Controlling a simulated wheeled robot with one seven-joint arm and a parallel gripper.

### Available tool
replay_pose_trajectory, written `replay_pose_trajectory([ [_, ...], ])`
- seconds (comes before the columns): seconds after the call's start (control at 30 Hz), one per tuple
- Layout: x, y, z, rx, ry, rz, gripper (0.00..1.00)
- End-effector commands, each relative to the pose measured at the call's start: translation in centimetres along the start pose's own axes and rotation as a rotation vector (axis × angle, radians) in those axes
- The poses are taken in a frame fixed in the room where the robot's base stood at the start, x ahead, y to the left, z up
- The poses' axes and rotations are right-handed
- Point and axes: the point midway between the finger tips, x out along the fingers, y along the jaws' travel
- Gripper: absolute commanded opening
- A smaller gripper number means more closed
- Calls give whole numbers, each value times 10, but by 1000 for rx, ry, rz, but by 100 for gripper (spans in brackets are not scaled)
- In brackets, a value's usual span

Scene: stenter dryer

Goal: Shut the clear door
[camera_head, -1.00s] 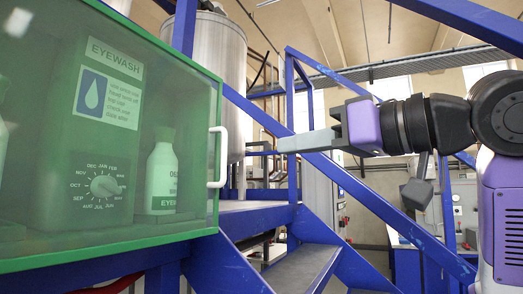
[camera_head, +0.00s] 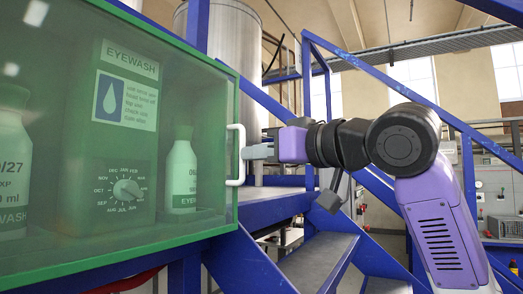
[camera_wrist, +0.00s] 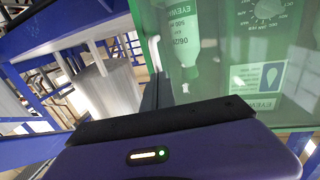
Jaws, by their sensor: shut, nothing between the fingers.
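The clear green-tinted door (camera_head: 212,105) fills the left of the head view, in a green frame. Its white C-shaped handle (camera_head: 241,172) stands out at the right edge. Through the door show an eyewash sign, a dial and white bottles. I cannot tell how far the door stands from its frame. My gripper (camera_head: 255,152) is shut and empty, its grey fingers pointing left at the handle's right side. Whether they touch it I cannot tell. In the wrist view the door (camera_wrist: 215,60) lies beyond the gripper body, which hides much of the fingers.
Blue stairs (camera_head: 310,262) with grey treads and blue railings rise below and right of my arm. A large metal tank (camera_head: 228,45) stands behind the cabinet. A blue beam runs along beneath the cabinet.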

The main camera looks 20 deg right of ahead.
Motion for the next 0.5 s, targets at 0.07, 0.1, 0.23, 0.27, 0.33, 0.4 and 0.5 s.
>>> replay_pose_trajectory([
  [0.07, 0, 0, 0, 0, 0, 0, 0],
  [0.1, 0, 0, 0, 0, -1, 0, 0],
  [0.23, 2, 0, 0, 1, -1, -1, 0],
  [0.27, 4, 0, 0, 2, -1, -1, 0],
  [0.33, 13, -2, -1, 4, -2, -4, 0],
  [0.4, 23, -2, -1, 4, -2, -3, 0],
  [0.5, 33, -2, -1, 2, -2, -2, 0],
])
